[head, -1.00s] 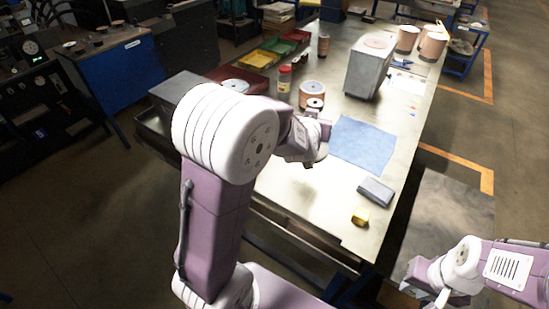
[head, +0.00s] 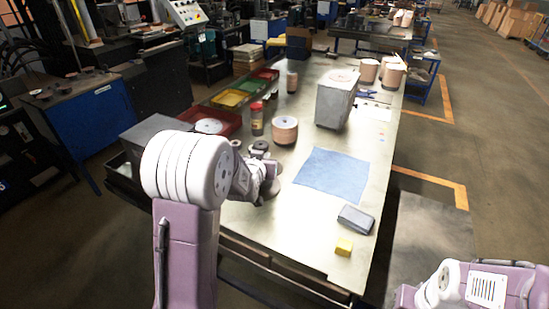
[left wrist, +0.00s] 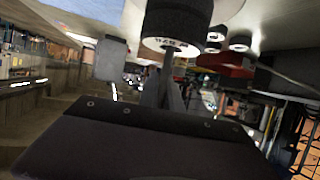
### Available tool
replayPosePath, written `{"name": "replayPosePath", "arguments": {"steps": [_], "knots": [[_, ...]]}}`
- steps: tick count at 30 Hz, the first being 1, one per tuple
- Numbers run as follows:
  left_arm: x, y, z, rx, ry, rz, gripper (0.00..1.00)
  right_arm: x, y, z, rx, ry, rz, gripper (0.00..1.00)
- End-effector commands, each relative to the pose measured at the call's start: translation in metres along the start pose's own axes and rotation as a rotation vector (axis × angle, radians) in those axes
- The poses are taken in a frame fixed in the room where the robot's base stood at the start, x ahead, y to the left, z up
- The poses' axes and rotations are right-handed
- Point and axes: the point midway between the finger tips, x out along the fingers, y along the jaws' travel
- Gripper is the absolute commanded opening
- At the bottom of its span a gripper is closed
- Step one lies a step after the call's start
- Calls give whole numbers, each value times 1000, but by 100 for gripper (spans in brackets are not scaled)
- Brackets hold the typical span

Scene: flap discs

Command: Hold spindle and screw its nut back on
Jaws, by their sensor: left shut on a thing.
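My left gripper (head: 262,172) is over the near left part of the table, its fingers mostly hidden behind its own wrist in the head view. In the left wrist view its grey fingers (left wrist: 170,65) are shut on a dark cylindrical part (left wrist: 178,22) with a pale, printed end, which I take as the spindle. A dark round part (head: 259,147) shows just beyond the gripper in the head view. I cannot make out a separate nut. My right arm enters at the lower right, with its fingers out of the picture.
The table (head: 240,222) holds a blue cloth (head: 333,174), a grey case (head: 355,218), a yellow block (head: 344,247), a copper-sided cylinder (head: 285,132), a red-capped jar (head: 257,120), colored trays (head: 229,98) and a tall grey box (head: 336,102). Bare tabletop lies around the cloth.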

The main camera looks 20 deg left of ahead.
Motion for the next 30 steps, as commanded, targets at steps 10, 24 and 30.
{"name": "replayPosePath", "arguments": {"steps": [10,24,30], "knots": [[19,-42,14,0,13,-1,0,-3,0,0,0,0,0,25],[24,-44,26,0,11,1,0,-1,0,0,0,0,0,25],[34,-44,48,1,12,0,0,0,0,0,0,0,0,25]]}}
